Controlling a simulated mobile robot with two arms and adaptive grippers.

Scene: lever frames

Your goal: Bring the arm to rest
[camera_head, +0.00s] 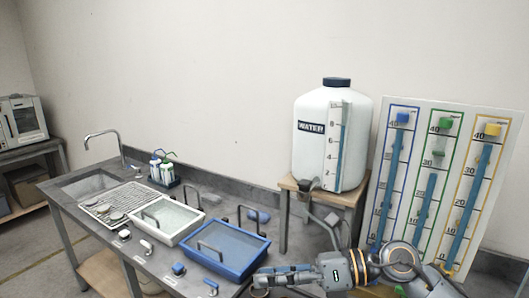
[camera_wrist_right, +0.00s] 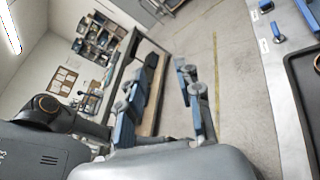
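My right arm (camera_head: 400,262) reaches in from the lower right of the head view, in front of the wooden stand and the scale board. Its gripper (camera_head: 262,281) points left, at the front right corner of the blue tray. In the right wrist view the two blue-padded fingers of this gripper (camera_wrist_right: 163,78) stand apart with a clear gap between them. Only floor and distant furniture show behind the gap, so it is open and empty. I cannot tell whether a finger touches the counter edge. My left gripper is in neither view.
A blue tray (camera_head: 228,270) and a white tray (camera_head: 168,235) sit on the grey counter, with a sink (camera_head: 88,186) at left. A white water tank (camera_head: 312,160) stands on a wooden stand (camera_head: 284,222). A scale board (camera_head: 461,118) leans behind my arm.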

